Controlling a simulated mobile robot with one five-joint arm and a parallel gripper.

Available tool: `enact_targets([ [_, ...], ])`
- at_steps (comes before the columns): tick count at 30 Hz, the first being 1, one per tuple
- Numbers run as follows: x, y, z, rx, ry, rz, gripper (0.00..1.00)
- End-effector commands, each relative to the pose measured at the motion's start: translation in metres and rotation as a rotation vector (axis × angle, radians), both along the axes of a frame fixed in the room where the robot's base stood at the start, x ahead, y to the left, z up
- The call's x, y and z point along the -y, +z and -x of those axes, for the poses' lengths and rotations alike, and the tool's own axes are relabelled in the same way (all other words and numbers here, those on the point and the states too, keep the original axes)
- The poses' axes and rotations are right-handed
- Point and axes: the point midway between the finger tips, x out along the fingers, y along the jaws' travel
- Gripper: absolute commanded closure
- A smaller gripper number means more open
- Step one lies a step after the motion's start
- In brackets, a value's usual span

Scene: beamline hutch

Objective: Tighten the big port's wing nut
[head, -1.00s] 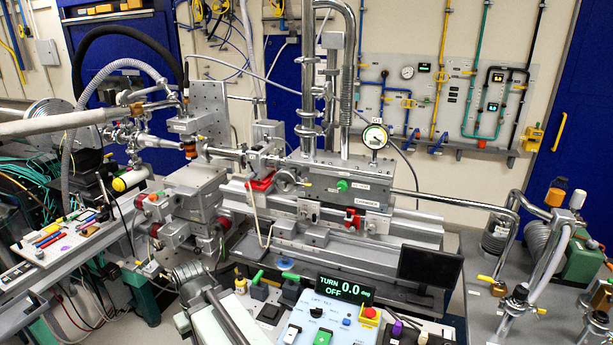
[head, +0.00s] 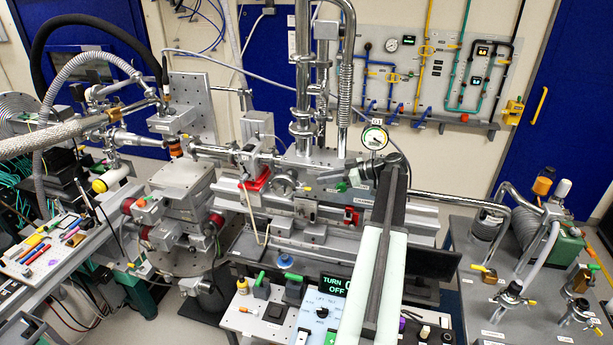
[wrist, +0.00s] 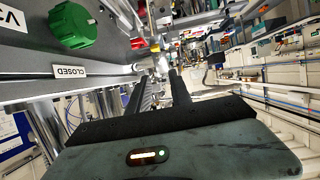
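My gripper (wrist: 161,82) shows in the wrist view as two dark fingers standing apart, with nothing seen gripped between them. In the head view my arm reaches up from the bottom to the front of the metal chamber (head: 310,190); its end is dark and its fingers cannot be made out there. A round port (head: 283,184) is on the chamber front, left of my arm. I cannot pick out a wing nut for certain in either view. A green knob (wrist: 78,28) is at the upper left of the wrist view, beside an upside-down "CLOSED" label (wrist: 70,72).
A dial gauge (head: 375,138) stands just behind my arm's end. A red clamp (head: 258,181) and a red part (head: 351,216) are on the chamber assembly. The control panel (head: 312,322) lies below. A metal pipe (head: 450,200) runs right to a grey bench.

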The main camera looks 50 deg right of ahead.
Motion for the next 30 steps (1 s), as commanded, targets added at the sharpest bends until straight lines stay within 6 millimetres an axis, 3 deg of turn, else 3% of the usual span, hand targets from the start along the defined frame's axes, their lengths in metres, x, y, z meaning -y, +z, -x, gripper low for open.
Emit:
enact_targets([
  [5, -0.002, -0.008, -0.007, -0.003, -0.006, -0.001, 0.75],
  [15, -0.022, -0.031, -0.053, -0.004, -0.01, -0.002, 0.75],
  [24, -0.025, -0.031, -0.059, -0.005, -0.012, -0.002, 0.75],
  [27, -0.025, -0.031, -0.059, -0.005, -0.012, -0.002, 1.0],
  [30, -0.025, -0.031, -0.058, -0.005, -0.012, -0.002, 1.0],
])
